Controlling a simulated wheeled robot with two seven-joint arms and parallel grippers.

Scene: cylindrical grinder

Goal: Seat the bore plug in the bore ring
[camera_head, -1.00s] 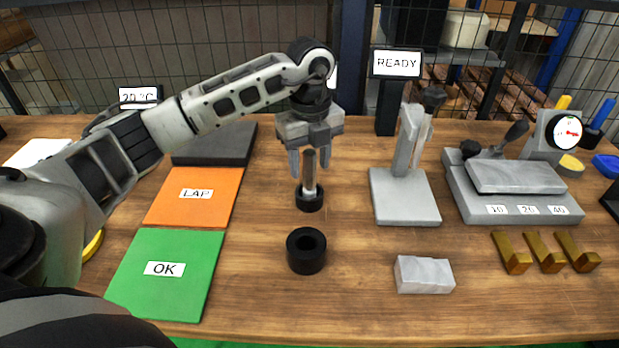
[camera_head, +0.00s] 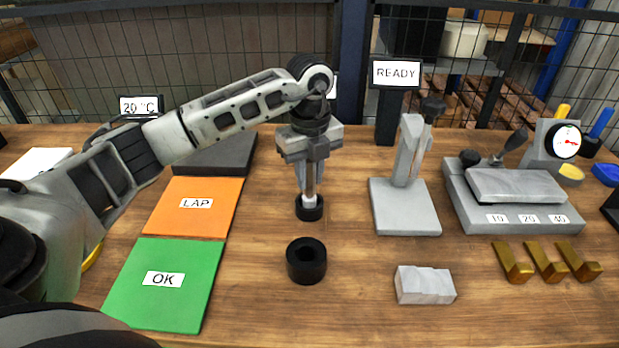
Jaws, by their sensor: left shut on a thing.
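The bore plug (camera_head: 310,197) is a slim upright metal pin standing in a small black holder (camera_head: 309,209). My left gripper (camera_head: 311,183) points straight down and is shut on the plug's upper part, its fingers hiding that part. The plug's lower end is hidden inside the holder. The bore ring (camera_head: 306,262) is a thick black ring lying flat on the table, in front of the holder and apart from it, with its hole facing up. My right gripper is not in view.
The orange LAP mat (camera_head: 196,222) and green OK mat (camera_head: 147,301) lie on the left. A grey stand (camera_head: 404,207) is right of the holder. A light grey block (camera_head: 425,285) and several brass V-shaped pieces (camera_head: 546,270) lie front right. Wood around the ring is clear.

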